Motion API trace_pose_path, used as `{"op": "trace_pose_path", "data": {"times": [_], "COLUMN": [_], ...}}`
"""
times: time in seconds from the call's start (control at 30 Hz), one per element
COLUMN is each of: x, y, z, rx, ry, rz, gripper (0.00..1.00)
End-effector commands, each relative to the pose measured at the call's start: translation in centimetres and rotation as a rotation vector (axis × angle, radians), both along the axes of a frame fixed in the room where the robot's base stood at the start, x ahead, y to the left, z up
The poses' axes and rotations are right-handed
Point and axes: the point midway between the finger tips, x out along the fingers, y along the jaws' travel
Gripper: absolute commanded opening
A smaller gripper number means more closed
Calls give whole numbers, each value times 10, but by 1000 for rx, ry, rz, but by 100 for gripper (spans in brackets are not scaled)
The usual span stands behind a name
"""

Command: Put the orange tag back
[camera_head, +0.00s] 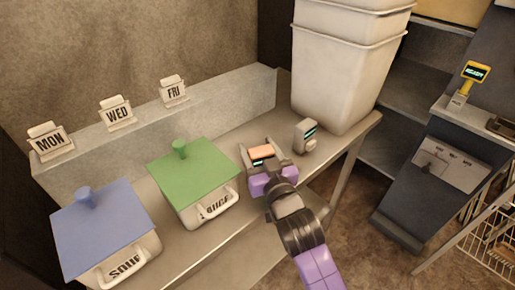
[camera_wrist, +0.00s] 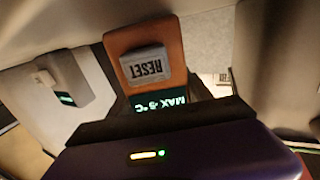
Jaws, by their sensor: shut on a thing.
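The orange tag (camera_head: 261,152) is between the fingers of my gripper (camera_head: 262,159), over the steel table right of the green-lidded tub. My gripper is shut on it. In the wrist view the orange tag (camera_wrist: 143,38) shows a grey RESET button and a dark display reading MAX -5°C, both upside down. Its lower end is hidden behind my gripper. I cannot tell whether the tag touches the table.
A grey-white device (camera_head: 306,136) with a small display stands just right of my gripper, near stacked white bins (camera_head: 340,80). Blue-lidded (camera_head: 100,230) and green-lidded (camera_head: 193,175) tubs stand left. A yellow device (camera_head: 473,74) reading READY stands on the right-hand unit.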

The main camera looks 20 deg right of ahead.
Motion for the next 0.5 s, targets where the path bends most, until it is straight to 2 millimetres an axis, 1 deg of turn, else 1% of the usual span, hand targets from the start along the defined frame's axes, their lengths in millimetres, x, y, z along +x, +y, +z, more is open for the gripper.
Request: {"op": "trace_pose_path", "data": {"times": [0.07,0.1,0.17,0.2,0.5], "x": [0,0,0,0,0], "y": [0,0,0,0,0], "z": [-3,-2,-2,-2,-1], "rx": [0,0,0,0,0], "ry": [-1,0,0,0,0], "rz": [0,0,0,0,0], "gripper": [9,64,75,80,80]}}
